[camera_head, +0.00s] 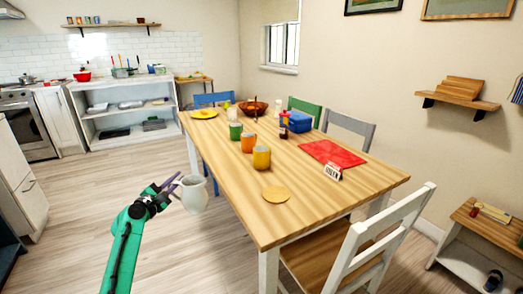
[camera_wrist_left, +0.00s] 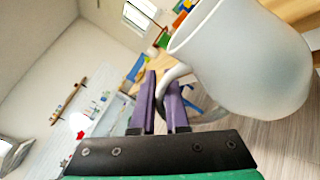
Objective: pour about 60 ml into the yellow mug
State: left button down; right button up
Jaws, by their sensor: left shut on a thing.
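The yellow mug (camera_head: 261,158) stands upright on the wooden table (camera_head: 225,173), near its left edge. My left gripper (camera_head: 174,184) is shut on the handle of a white jug (camera_head: 194,194). It holds the jug off the table's left side, over the floor, apart from the yellow mug. In the left wrist view the purple fingers of the left gripper (camera_wrist_left: 166,105) close on the handle of the white jug (camera_wrist_left: 262,62). The jug's contents are hidden. My right gripper is not in view.
An orange mug (camera_head: 248,143) and a green mug (camera_head: 235,131) stand beyond the yellow mug. A round tan coaster (camera_head: 276,194) lies in front of it. A red mat (camera_head: 331,153) and a small sign (camera_head: 333,171) are to the right. A white chair (camera_head: 372,239) stands at the near side.

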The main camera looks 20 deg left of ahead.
aim_at(264, 156)
jog(key=i, duration=1)
